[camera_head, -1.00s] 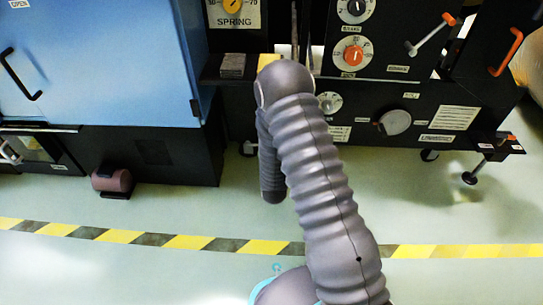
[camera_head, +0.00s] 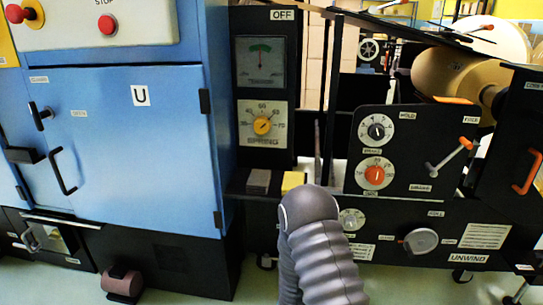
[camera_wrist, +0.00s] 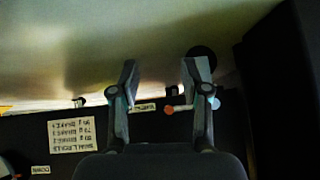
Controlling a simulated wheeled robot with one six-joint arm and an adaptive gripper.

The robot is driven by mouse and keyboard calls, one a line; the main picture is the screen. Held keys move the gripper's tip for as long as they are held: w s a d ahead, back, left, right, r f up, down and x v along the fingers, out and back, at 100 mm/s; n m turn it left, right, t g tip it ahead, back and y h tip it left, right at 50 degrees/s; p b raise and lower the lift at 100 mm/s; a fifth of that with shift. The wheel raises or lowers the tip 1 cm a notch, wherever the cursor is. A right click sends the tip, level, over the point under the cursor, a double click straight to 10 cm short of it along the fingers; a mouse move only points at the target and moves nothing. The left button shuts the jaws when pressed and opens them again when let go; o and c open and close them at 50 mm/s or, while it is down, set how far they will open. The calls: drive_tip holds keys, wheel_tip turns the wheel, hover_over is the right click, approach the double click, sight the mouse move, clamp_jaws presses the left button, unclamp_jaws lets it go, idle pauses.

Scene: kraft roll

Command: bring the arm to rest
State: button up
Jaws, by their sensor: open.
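My arm shows in the head view as a grey ribbed sleeve at the bottom middle, in front of the machine. My gripper does not show in the head view. In the wrist view my gripper (camera_wrist: 160,88) is open, its two fingers apart with nothing between them. Beyond the fingers the wrist view shows a dark panel (camera_wrist: 235,128) with a white label plate (camera_wrist: 71,136) and a small orange knob close to the right finger.
A blue cabinet (camera_head: 130,125) with a black handle (camera_head: 62,172) stands at left. A black panel with an orange dial (camera_head: 375,174) and a lever (camera_head: 450,158) stands at right. A small shelf holds a grey block (camera_head: 258,182) and a yellow block (camera_head: 293,182). A kraft roll (camera_head: 447,75) sits behind.

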drive_tip(key=s+r+n+g, duration=0.1)
drive_tip(key=s+r+g, duration=0.25)
drive_tip(key=s, duration=0.35)
drive_tip(key=s+d+r+p, duration=0.3)
drive_tip(key=s+r, duration=0.4)
drive_tip(key=r, duration=1)
drive_tip(key=s+d+r+p, duration=0.3)
drive_tip(key=s+r, duration=0.5)
drive_tip(key=r, duration=0.9)
drive_tip(key=s+d+r+n+p, duration=0.1)
drive_tip(key=s+d+r+p, duration=0.2)
drive_tip(key=r, duration=1.4)
drive_tip(key=s+p, duration=0.1)
drive_tip(key=s, duration=0.3)
drive_tip(key=shift+s+d+r+t+p, duration=0.25)
drive_tip(key=shift+s+r+t+p, duration=0.05)
drive_tip(key=shift+r+t+p, duration=0.1)
drive_tip(key=shift+c, duration=0.4)
drive_tip(key=shift+d, duration=0.15)
